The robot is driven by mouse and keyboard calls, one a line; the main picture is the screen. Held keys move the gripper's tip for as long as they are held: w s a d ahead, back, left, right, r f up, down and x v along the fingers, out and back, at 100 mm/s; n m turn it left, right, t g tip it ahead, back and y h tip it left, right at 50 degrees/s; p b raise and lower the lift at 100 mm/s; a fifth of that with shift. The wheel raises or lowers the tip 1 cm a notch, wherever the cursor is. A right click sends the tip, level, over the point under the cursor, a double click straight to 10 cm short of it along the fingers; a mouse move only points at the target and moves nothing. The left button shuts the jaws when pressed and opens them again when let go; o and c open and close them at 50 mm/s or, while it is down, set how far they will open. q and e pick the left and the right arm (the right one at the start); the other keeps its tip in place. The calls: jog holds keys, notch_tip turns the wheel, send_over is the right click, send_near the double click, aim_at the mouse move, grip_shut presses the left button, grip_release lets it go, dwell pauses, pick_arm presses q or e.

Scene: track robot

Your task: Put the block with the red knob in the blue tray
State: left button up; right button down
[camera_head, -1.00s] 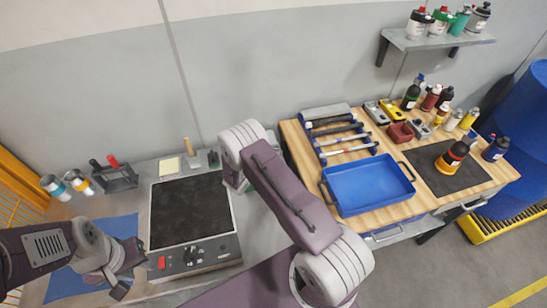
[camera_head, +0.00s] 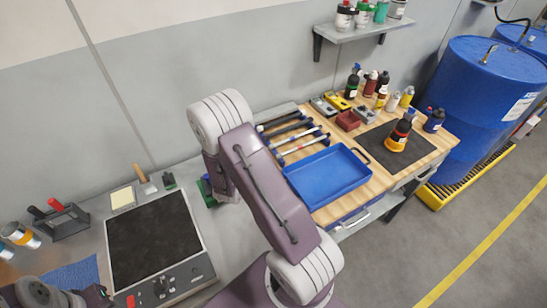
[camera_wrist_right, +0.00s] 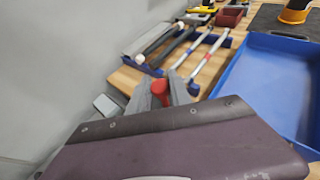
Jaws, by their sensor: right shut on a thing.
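In the right wrist view, a red knob (camera_wrist_right: 160,92) shows between the grey fingers of my right gripper (camera_wrist_right: 170,92), which is shut on it. The block under the knob is hidden by my own wrist. The blue tray (camera_head: 328,182) lies on the wooden bench, right of my right arm, and looks empty. It also shows at the right of the right wrist view (camera_wrist_right: 262,92), apart from the gripper. My left gripper (camera_head: 97,296) is partly in view at the lower left edge; its jaws are unclear.
A rack of hammers (camera_head: 292,135) stands behind the tray, close to the gripper's side. Bottles and a dark mat (camera_head: 412,150) are to the right. A black-topped panel (camera_head: 152,240) is on the grey bench at left. Blue drums (camera_head: 485,90) stand beyond the bench.

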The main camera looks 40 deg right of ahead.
jog(key=shift+r, duration=0.1)
jog(key=shift+s+d+r+m+g+h, duration=0.1)
jog(key=shift+d+r+m+g+h, duration=0.05)
jog(key=shift+r+m+g+h, duration=0.15)
jog(key=s+d+r+m+g+p, duration=0.1)
jog(key=s+d+m+g+p, duration=0.25)
jog(key=s, duration=0.55)
jog(key=s+d+r+m+g+h+p, duration=0.1)
jog(key=s+d+r+m+g+p, duration=0.2)
jog(key=s, duration=0.7)
jog(key=s+d+m+g+p, duration=0.2)
jog(key=s+d+g+p, duration=0.15)
jog(key=s, duration=0.55)
jog(key=b, duration=0.8)
send_over(311, 185)
notch_tip(311, 185, down, 8)
notch_tip(311, 185, down, 2)
jog(key=shift+s+f, duration=0.15)
jog(key=shift+f, duration=0.1)
jog(key=shift+d+f, duration=0.1)
jog(key=shift+f, duration=0.2)
jog(key=shift+t, duration=0.3)
